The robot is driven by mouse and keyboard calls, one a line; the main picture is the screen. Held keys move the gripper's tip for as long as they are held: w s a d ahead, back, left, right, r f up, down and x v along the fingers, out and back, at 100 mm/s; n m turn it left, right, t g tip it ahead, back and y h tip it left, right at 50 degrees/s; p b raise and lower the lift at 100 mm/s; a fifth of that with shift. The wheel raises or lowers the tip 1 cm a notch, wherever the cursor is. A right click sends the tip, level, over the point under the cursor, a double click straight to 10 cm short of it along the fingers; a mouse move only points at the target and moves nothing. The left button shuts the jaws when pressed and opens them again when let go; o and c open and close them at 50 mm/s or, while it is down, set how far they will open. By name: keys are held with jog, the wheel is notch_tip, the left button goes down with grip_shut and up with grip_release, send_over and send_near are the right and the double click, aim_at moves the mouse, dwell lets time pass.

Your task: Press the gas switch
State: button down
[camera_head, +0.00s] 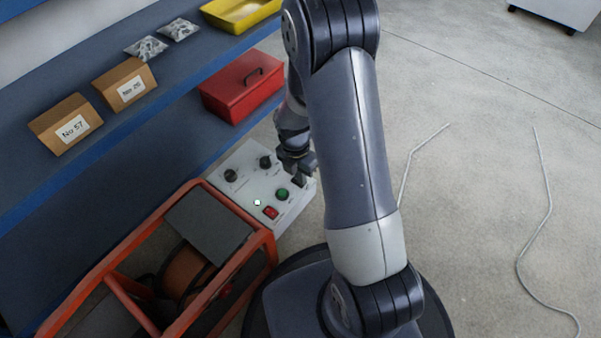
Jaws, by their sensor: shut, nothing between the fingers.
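A light grey control panel (240,190) lies low at the centre left. It carries two black knobs (231,175), a green round button (282,194), a red switch (270,212) and a small white lamp (257,202). The labels are too small to read, so I cannot tell which control is the gas switch. My gripper (298,181) is shut and empty, pointing down over the panel's right part, just above and right of the green button. Its fingertips hide that part of the panel. I cannot tell whether they touch it.
An orange-framed machine (150,262) with a reel stands in front of the panel. A blue shelf (190,75) at the left holds a red toolbox (241,86), cardboard boxes (66,124), bags (146,47) and a yellow tray (240,12). Thin cables (549,205) lie on the open floor at right.

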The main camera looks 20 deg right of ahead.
jog(key=shift+s+f, duration=0.15)
jog(key=shift+f, duration=0.05)
dwell(0.4)
jog(key=shift+w+a+r+p, duration=0.15)
jog(key=shift+w+a+p, duration=0.25)
jog(key=shift+w, duration=0.35)
jog(key=shift+r, duration=0.1)
